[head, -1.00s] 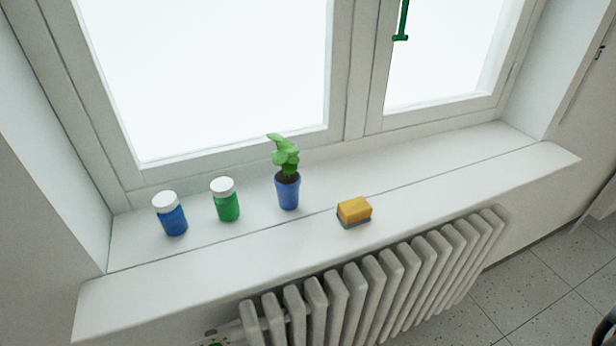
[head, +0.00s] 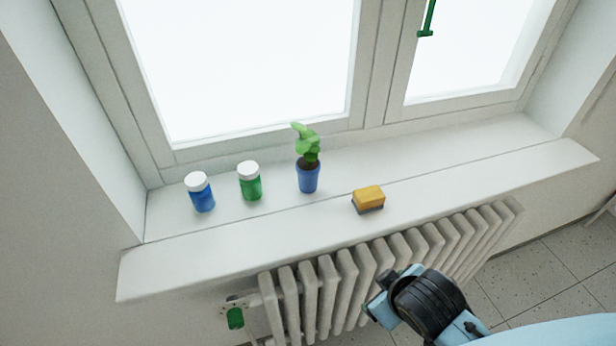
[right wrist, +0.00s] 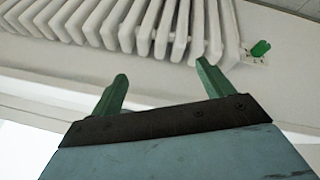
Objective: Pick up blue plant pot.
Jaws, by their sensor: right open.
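The blue plant pot (head: 308,180) stands upright on the white windowsill, with dark soil and a green leafy plant in it. The pot is not visible in the right wrist view. My right gripper (right wrist: 162,70) shows in the right wrist view with its two green fingers apart and nothing between them. The radiator is in view beyond the fingers. In the head view, a black and light-blue part of my right arm is at the lower right, below the sill and well apart from the pot. My left gripper is in neither view.
On the sill (head: 215,258), a blue jar (head: 201,197) and a green jar (head: 250,186) with white lids stand left of the pot. A yellow sponge (head: 368,196) lies to its right. Below is a ribbed radiator (head: 340,285) with a green valve (head: 235,318). The window is behind.

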